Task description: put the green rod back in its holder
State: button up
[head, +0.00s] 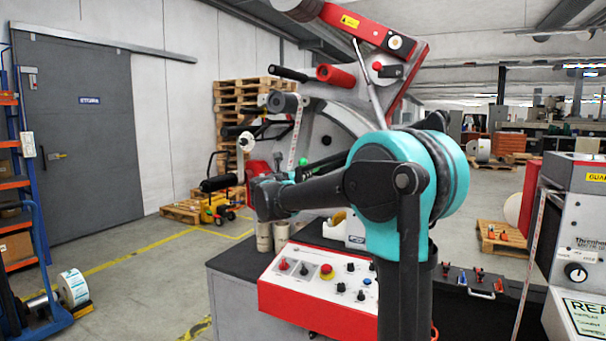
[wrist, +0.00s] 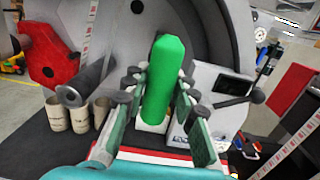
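The green rod (wrist: 163,85) stands upright in the middle of the wrist view, with a tapered top. It shows between the two fingers of my gripper (wrist: 160,82). The fingertips lie close to its left and right sides. I cannot tell whether they touch it. A white part shows at the rod's lower end; I cannot tell whether this is its holder. In the head view my gripper (head: 262,195) is dark and reaches left in front of the machine. A small patch of green shows behind my arm there.
The red and grey rewinder (head: 345,85) rises behind my gripper. A red control panel (head: 320,285) with knobs is below. Several beige cores (wrist: 80,114) stand at the left in the wrist view. A white and red machine (head: 580,220) is at the right. Open floor lies left.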

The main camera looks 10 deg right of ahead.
jog(key=o, duration=0.4)
jog(key=v, duration=1.2)
jog(key=s+d+f+m+g+y, duration=0.1)
jog(key=s+d+f+m+g, duration=0.3)
jog(key=f, duration=0.4)
jog(key=s+d+f+m+g+y, duration=0.1)
jog(key=s+d+f+m, duration=0.4)
jog(key=f, duration=0.3)
jog(key=s+d+f+m+g+y, duration=0.1)
jog(key=s+d+f+m+g, duration=0.25)
jog(key=d+f+m, duration=0.35)
jog(key=s+a+f+m+y, duration=0.1)
jog(key=s+f+m+y, duration=0.1)
jog(key=s+f+m, duration=0.2)
jog(key=s+a+f+m+g+y, duration=0.1)
jog(key=s+f+m, duration=0.3)
jog(key=s+f, duration=0.5)
jog(key=s+a+f+m+g+y, duration=0.1)
jog(key=s+a+f+m+y, duration=0.2)
jog(key=s+f+m+y, duration=0.1)
jog(key=shift+s+a+f+m+g, duration=0.15)
jog(key=shift+s+f+m, duration=0.1)
jog(key=shift+s+f, duration=0.5)
jog(key=shift+s+a+f+m+g, duration=0.1)
jog(key=shift+s+f+m, duration=0.25)
jog(key=shift+f, duration=0.6)
